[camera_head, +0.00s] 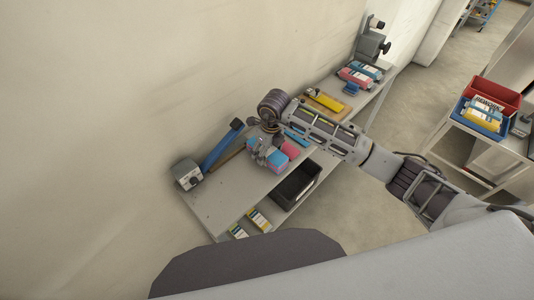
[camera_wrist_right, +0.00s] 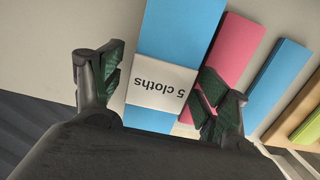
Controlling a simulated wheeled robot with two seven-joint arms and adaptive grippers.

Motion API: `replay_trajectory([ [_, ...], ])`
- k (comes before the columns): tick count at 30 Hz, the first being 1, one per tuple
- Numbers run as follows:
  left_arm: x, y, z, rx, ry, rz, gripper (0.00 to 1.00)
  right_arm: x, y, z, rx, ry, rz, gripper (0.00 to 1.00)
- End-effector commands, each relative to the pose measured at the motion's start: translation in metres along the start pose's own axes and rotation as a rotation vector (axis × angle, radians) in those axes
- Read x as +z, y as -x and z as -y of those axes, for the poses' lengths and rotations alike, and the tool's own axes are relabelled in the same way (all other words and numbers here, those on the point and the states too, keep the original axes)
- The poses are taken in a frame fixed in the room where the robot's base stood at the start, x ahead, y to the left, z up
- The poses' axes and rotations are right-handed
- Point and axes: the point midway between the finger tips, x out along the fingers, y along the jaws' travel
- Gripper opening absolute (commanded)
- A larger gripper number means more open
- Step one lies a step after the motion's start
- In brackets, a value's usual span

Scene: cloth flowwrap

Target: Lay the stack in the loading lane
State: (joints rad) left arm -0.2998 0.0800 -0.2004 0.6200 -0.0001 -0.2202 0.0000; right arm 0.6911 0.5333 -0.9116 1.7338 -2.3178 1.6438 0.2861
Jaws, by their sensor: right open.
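A light blue cloth stack (camera_head: 267,164) with a white band lies on the grey table (camera_head: 228,197). In the right wrist view the stack (camera_wrist_right: 180,32) has a band reading "5 cloths". My right gripper (camera_head: 261,150) is over the stack. In the wrist view its open fingers (camera_wrist_right: 157,90) stand on either side of the banded end, the right finger close to the stack's edge. I cannot tell if they touch it. A pink stack (camera_wrist_right: 235,48) and a narrower blue one (camera_wrist_right: 272,82) lie beside it. I cannot make out which part is the loading lane. My left gripper is not in view.
A grey device (camera_head: 187,174) with a blue bar (camera_head: 222,146) stands at the table's left end. A yellow item (camera_head: 325,102) and packs (camera_head: 354,78) lie farther back. A red crate (camera_head: 497,95) stands at right.

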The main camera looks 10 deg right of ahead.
Motion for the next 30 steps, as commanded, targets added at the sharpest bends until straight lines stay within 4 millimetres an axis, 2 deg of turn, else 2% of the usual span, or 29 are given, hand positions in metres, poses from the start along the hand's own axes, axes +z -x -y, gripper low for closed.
replay_trajectory([
  [9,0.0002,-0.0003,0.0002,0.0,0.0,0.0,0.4,0.0001,0.0001,-0.0003,0.0,0.001,0.0,0.75],
  [21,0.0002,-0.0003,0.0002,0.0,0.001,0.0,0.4,0.0001,0.0002,-0.0003,0.0,0.001,0.0,0.26],
  [23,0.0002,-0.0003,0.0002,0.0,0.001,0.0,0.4,0.0001,0.0003,-0.0002,0.0,0.001,0.001,0.22],
  [30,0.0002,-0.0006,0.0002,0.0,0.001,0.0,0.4,0.0004,0.0013,-0.0002,0.0,0.001,0.001,0.22],
])
